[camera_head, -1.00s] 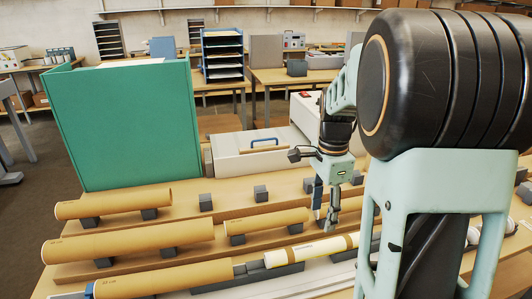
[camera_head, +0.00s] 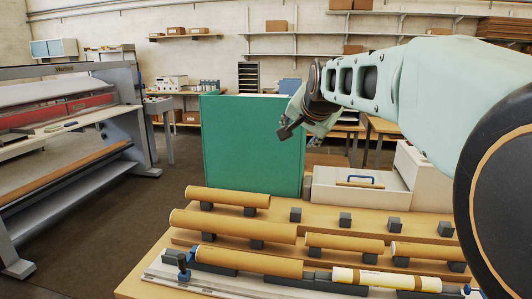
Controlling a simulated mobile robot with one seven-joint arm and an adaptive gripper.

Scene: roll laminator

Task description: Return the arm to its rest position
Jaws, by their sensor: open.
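My arm reaches in from the right edge, raised over the workbench. My gripper (camera_head: 318,122) hangs at its far end, in front of the upper right part of the green panel. It is open and holds nothing that I can see; its fingertips are hard to make out from this angle. It is well above the rolls and apart from them. A white roll with yellow-brown bands (camera_head: 385,281) lies in the front row, at the right end of a long brown tube (camera_head: 248,262).
More brown tubes (camera_head: 232,224) rest on dark blocks on the stepped wooden bench (camera_head: 142,290). The green panel (camera_head: 250,145) and a white drawer unit with a blue handle (camera_head: 362,192) stand behind. A large roll laminator (camera_head: 75,125) stands left, with open floor (camera_head: 120,215) between.

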